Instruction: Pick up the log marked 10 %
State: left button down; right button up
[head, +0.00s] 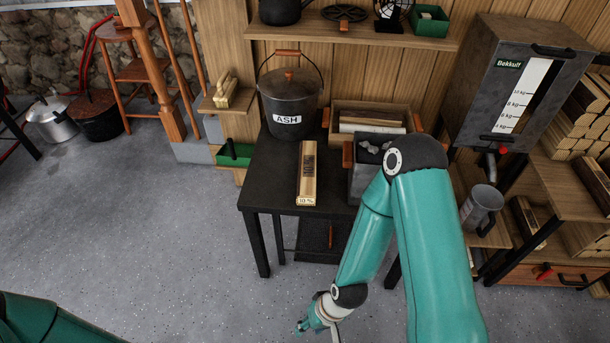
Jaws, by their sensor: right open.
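The log marked 10 % (307,172) is a light wooden billet with a dark strip on top. It lies on the black table (270,180), its labelled end at the table's front edge. My right arm reaches down in front of the table. Its gripper (318,326) is open, low at the bottom edge of the head view, below the log and apart from it. The gripper is partly cut off by the frame. Part of my left arm shows at the lower left, but its gripper is out of view.
An ASH bucket (290,100) stands left of the log on the table. A wooden box (375,110) and a grey bin with grey lumps (368,145) stand at its right, partly behind my right arm. A grey Bekkulf tank (480,85) hangs at right.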

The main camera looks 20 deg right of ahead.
aim_at(306, 180)
jog(key=z, duration=0.1)
jog(key=i, duration=0.9)
jog(key=u, duration=0.1)
